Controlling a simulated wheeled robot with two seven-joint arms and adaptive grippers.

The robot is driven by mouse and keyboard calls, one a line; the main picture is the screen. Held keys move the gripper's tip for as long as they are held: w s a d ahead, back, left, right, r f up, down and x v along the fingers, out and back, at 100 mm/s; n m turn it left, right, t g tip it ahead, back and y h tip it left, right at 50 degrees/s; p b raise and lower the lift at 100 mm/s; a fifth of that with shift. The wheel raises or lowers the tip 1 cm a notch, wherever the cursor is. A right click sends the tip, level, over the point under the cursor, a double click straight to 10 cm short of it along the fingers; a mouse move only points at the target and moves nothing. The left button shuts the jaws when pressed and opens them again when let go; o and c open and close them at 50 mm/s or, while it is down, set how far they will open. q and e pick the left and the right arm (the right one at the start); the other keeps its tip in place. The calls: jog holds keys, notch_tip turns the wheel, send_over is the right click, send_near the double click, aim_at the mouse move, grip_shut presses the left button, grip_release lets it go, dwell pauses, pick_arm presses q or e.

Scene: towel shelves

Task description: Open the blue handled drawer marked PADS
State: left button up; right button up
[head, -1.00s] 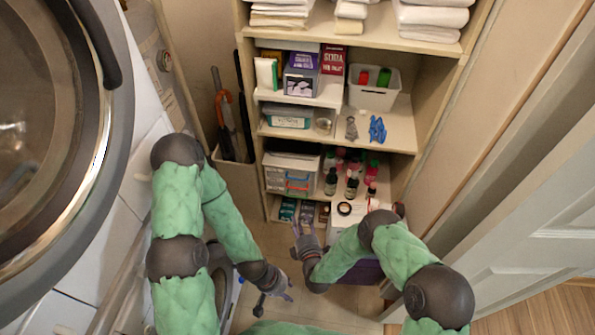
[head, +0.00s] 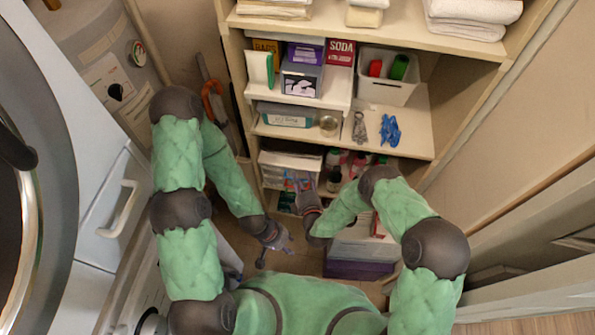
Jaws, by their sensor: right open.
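A small white drawer unit (head: 283,161) stands on a lower shelf at the left. A strip of blue (head: 291,173) shows at its front by my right gripper, seemingly the blue handle. The PADS marking cannot be read, and the gripper hides part of the drawer fronts. My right gripper (head: 302,182) is open in front of the unit, close to the blue handle; I cannot tell whether they touch. My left gripper (head: 276,249) appears open and empty, lower down in front of the shelves, over the floor.
The shelf (head: 400,115) above holds a clear jar (head: 329,124), keys (head: 360,128) and a blue item (head: 390,130). Bottles stand right of the drawer unit. A white box over a purple box (head: 358,269) is low at the right. A washer (head: 30,215) is at left.

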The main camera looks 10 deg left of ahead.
notch_tip(320, 180, down, 10)
jog(key=b, duration=1)
jog(key=b+x, duration=0.2)
jog(key=x, duration=0.5)
jog(key=shift+a+b, duration=0.1)
jog(key=shift+b, duration=0.25)
grip_shut()
